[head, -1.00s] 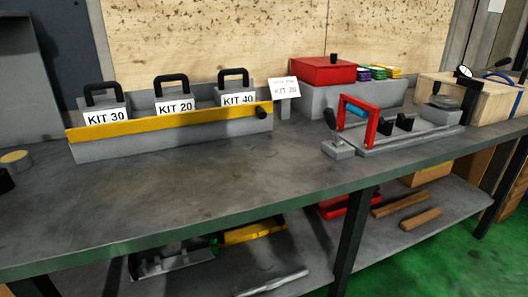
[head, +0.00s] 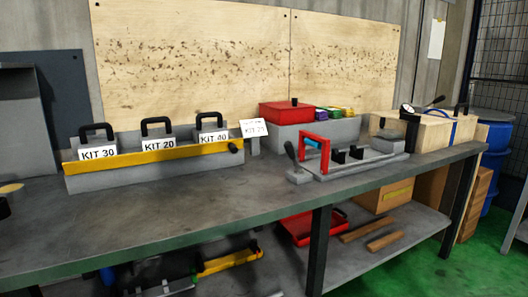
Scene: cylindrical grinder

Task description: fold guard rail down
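A yellow guard rail (head: 150,155) runs along the front of a grey rack (head: 150,178) on the left part of the workbench. It has a black knob (head: 234,146) at its right end. The rail lies across the front of the rack, below the labels of three black-handled kits: KIT 30 (head: 98,152), KIT 20 (head: 158,145) and KIT 40 (head: 213,137). Neither of my grippers shows in the head view.
Right of the rack stand a sign (head: 254,128), a red box (head: 287,112) and a fixture with a red frame (head: 325,152). A wooden crate (head: 428,130) is at the bench's right end. The bench top (head: 190,205) before the rack is clear. A lower shelf holds tools.

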